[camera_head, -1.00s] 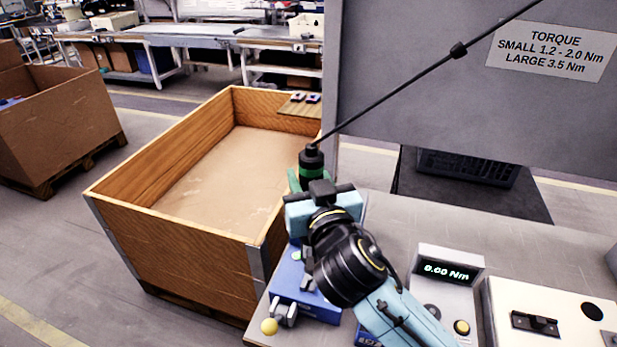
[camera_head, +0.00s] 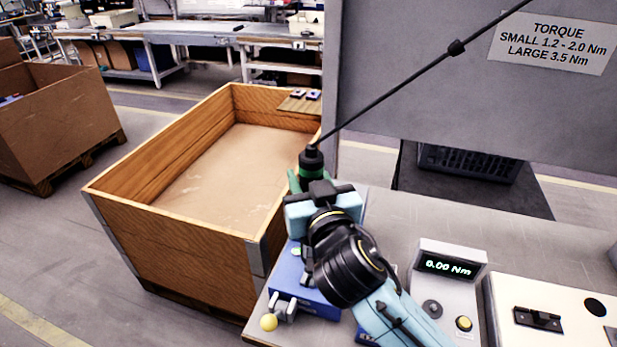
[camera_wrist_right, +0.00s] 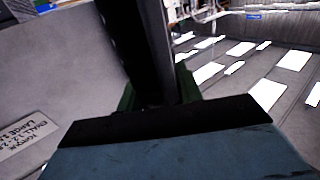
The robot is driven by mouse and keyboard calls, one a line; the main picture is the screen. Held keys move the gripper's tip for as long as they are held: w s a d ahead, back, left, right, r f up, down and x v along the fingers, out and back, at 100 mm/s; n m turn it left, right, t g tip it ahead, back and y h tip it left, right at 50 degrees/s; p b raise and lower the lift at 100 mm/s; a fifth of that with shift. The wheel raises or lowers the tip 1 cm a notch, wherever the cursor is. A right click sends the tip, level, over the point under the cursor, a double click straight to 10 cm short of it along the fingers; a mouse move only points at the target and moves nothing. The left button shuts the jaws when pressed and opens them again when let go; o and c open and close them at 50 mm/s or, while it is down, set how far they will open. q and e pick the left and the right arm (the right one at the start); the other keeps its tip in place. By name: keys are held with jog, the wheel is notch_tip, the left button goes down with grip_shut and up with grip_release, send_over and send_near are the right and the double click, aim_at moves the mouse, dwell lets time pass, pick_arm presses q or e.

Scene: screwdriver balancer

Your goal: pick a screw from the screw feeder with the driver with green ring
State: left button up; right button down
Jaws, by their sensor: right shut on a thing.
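The driver with green ring (camera_head: 311,164) is black with a green band and stands upright at the table's left edge, hanging from a dark cable or rod. My right gripper (camera_head: 318,190) is shut on it; the gripper and wrist hide its lower part and tip. In the right wrist view the dark driver body (camera_wrist_right: 150,50) rises between the fingers. A blue box (camera_head: 300,285), which looks like the screw feeder, sits on the table below my wrist, partly hidden by it. I cannot see a screw. My left gripper is not in view.
A torque display (camera_head: 447,266) reads 0.00 Nm at the right of my arm. A white panel box (camera_head: 545,310) stands further right. A large open wooden crate (camera_head: 180,232) stands left of the table. A grey panel (camera_head: 430,110) rises behind.

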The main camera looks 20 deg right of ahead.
aim_at(307, 156)
jog(key=shift+a+f+b, duration=0.1)
jog(key=shift+f+b, duration=0.65)
jog(key=shift+f, duration=0.35)
dwell(0.7)
jog(key=shift+r, duration=0.15)
notch_tip(307, 156, up, 7)
jog(key=p, duration=0.6)
dwell(0.4)
